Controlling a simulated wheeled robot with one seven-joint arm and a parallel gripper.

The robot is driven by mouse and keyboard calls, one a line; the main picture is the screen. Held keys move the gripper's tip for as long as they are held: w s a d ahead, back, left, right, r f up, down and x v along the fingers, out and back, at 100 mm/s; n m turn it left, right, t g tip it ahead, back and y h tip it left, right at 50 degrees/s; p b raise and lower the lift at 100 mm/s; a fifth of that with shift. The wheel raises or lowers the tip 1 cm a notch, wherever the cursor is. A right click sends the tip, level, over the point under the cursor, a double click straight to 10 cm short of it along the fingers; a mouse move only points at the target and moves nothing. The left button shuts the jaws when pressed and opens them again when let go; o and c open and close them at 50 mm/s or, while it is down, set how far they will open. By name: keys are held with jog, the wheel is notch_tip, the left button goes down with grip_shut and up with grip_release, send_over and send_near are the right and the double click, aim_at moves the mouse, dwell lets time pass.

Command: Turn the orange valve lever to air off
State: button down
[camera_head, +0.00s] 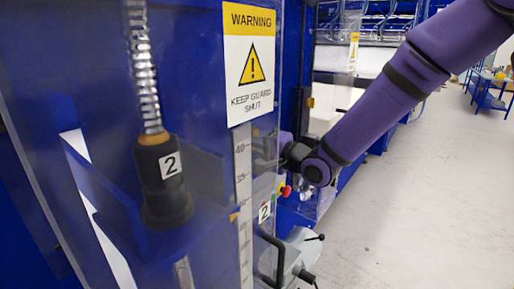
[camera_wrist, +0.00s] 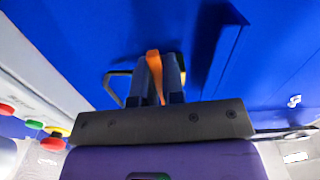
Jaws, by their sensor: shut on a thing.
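The orange valve lever (camera_wrist: 153,61) shows in the wrist view, upright between the two fingers of my gripper (camera_wrist: 157,80). The fingers are shut on it, one on each side. Blue panel surface lies behind the lever. The valve body is hidden by the fingers and the gripper's dark base. In the head view my purple arm reaches in from the upper right behind the clear guard. There the gripper and lever are hidden or too unclear to make out.
A clear guard with a warning sign (camera_head: 250,62) stands at the left front. Red, green and yellow buttons (camera_wrist: 34,124) sit on a pale panel at left. Grey floor (camera_head: 420,200) is open at right.

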jog(key=shift+r+m, duration=0.1)
jog(key=shift+m, duration=0.5)
jog(key=c, duration=1.2)
grip_release()
jog(key=shift+d, duration=0.1)
jog(key=v, duration=1)
jog(key=shift+s+d, duration=0.25)
jog(key=shift+s, duration=0.05)
